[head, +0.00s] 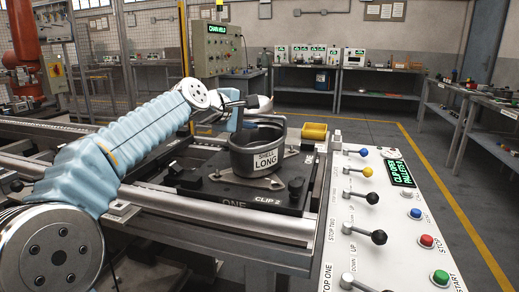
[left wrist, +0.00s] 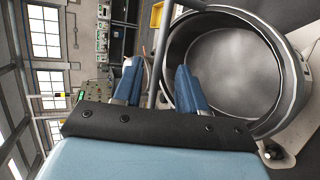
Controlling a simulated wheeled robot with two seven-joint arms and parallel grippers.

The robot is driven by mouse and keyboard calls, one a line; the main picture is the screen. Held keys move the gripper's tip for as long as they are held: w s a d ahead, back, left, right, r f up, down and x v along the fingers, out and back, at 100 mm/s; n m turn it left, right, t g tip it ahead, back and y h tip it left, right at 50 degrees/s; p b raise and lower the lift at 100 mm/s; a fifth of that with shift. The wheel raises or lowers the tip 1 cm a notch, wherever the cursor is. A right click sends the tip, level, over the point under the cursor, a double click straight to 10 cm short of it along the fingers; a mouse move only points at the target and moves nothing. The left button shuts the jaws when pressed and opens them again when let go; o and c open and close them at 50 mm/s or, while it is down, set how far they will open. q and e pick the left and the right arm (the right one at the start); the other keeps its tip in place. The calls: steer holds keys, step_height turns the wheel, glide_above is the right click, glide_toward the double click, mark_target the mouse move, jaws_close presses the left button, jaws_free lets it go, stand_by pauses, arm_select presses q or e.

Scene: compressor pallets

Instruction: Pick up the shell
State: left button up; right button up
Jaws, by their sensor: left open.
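The shell (head: 250,156) is a dark, open-topped round pot with a white label reading "SHELL LONG". It stands upright on the dark pallet plate (head: 225,190) marked "ONE" and "CLIP 2". My left gripper (head: 240,118) is at the shell's far-left rim in the head view. In the left wrist view my left gripper (left wrist: 158,82) is open, with two blue fingers apart. There the shell's rim (left wrist: 166,60) shows between the fingers, one finger overlapping the opening and the other outside. I cannot tell whether they touch the wall. My right gripper is not in view.
A yellow bin (head: 315,131) stands just behind the shell to the right. A control panel (head: 400,235) with several levers and buttons lies at the right front. Conveyor rails (head: 240,228) run along the pallet's front. A green-screened cabinet (head: 218,48) stands behind.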

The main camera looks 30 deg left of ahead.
mark_target(257, 116)
arm_select(q)
steer(key=p+x, duration=0.1)
steer(key=x, duration=0.1)
steer(key=p+x, duration=0.1)
steer(key=x, duration=0.1)
steer(key=shift+w+d+r, duration=0.1)
steer(key=shift+w+r, duration=0.05)
steer(key=shift+w, duration=0.15)
steer(key=shift+w+f+p, duration=0.25)
steer(key=shift+w+p, duration=0.05)
steer(key=shift+w, duration=0.1)
jaws_close()
stand_by(0.8)
steer(key=shift+r, duration=0.2)
